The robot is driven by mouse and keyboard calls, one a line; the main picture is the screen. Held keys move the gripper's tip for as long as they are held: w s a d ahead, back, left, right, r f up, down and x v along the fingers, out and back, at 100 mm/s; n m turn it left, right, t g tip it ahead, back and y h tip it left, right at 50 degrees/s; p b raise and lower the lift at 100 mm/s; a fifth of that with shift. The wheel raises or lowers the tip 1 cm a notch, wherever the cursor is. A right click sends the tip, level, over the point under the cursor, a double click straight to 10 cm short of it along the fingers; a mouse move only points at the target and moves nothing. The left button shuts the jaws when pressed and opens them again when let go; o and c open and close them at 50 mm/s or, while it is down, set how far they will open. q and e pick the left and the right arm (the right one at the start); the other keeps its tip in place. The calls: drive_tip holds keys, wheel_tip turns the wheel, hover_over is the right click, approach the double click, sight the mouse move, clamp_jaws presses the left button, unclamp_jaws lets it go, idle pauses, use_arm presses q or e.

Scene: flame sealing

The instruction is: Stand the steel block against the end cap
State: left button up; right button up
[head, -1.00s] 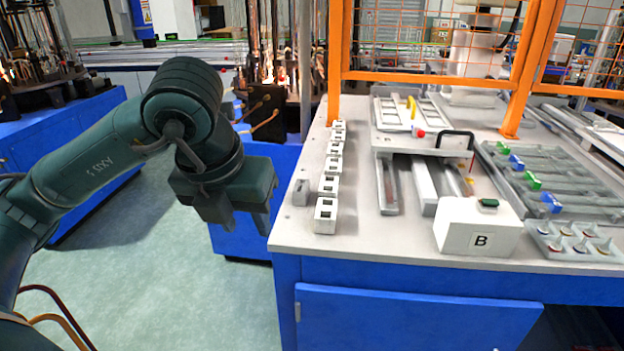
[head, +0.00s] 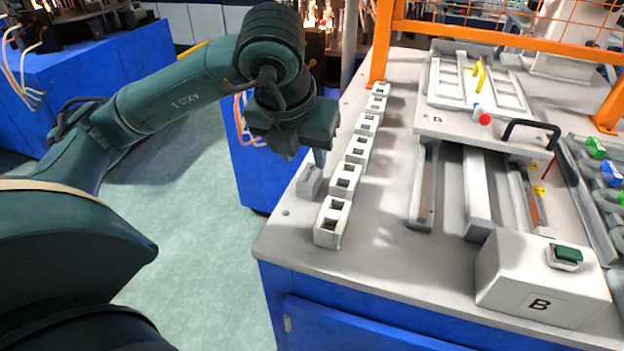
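A small grey block (head: 309,182), which looks like the steel block, stands near the table's left edge, beside the row of white square-holed blocks (head: 345,180). I cannot tell which piece is the end cap. My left gripper (head: 303,152) points down just above and behind the grey block. Its fingers look apart and hold nothing that I can see. One finger is close to the top of the block; I cannot tell if they touch. My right gripper is out of view.
The grey table (head: 370,262) is bare in front of the row. A white box marked B (head: 510,285) with a green button stands at front right. A fixture plate with a black handle (head: 533,127) is behind it. An orange fence post (head: 381,45) rises at the back.

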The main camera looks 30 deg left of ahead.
sight(309, 175)
use_arm(q)
drive_tip(key=p+x, duration=0.1)
drive_tip(key=x, duration=0.7)
drive_tip(key=shift+a, duration=0.1)
clamp_jaws()
drive_tip(key=shift+r, duration=0.1)
